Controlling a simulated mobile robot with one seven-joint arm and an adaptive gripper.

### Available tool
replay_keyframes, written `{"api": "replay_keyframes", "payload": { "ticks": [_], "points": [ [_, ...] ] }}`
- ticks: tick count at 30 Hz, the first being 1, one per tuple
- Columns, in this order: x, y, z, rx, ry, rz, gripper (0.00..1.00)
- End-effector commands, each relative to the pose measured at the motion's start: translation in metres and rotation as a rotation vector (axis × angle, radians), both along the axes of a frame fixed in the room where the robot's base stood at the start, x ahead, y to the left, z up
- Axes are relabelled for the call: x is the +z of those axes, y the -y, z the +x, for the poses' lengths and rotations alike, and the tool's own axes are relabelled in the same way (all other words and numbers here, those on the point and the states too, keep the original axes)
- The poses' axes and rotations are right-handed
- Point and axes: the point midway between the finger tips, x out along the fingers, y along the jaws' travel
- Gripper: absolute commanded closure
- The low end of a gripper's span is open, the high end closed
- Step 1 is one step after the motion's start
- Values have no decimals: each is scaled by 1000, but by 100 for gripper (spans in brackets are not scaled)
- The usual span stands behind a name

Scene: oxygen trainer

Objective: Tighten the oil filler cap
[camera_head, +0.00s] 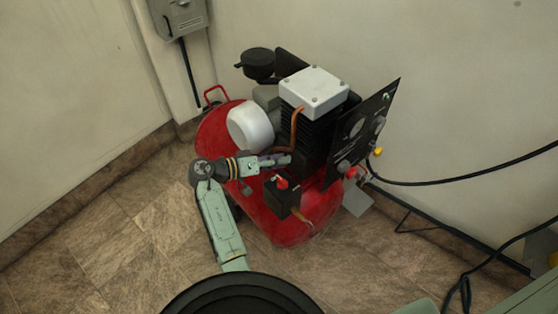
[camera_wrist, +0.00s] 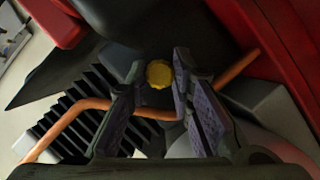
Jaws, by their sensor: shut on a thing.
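The oil filler cap (camera_wrist: 159,73) is a yellow, ridged, round cap in the upper middle of the wrist view. My gripper (camera_wrist: 158,70) has one fingertip on each side of the cap and is shut on it. In the head view my gripper (camera_head: 283,160) reaches in from the left, low beside the black finned pump block (camera_head: 303,135) of the red compressor. The cap cannot be made out there.
A copper pipe (camera_wrist: 100,104) crosses close to my fingers in the wrist view. In the head view a black switch box with a red knob (camera_head: 282,198) stands just below my gripper. The white round housing (camera_head: 250,126) is behind it, and a black gauge panel (camera_head: 360,128) is to the right.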

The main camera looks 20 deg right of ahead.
Motion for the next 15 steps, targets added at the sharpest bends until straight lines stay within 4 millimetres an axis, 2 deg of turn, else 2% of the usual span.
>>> {"api": "replay_keyframes", "payload": {
  "ticks": [8, 15],
  "points": [
    [0, 0, 0, 0, 9, 4, 100],
    [-3, 0, -1, 1, 94, 34, 100]
  ]
}}
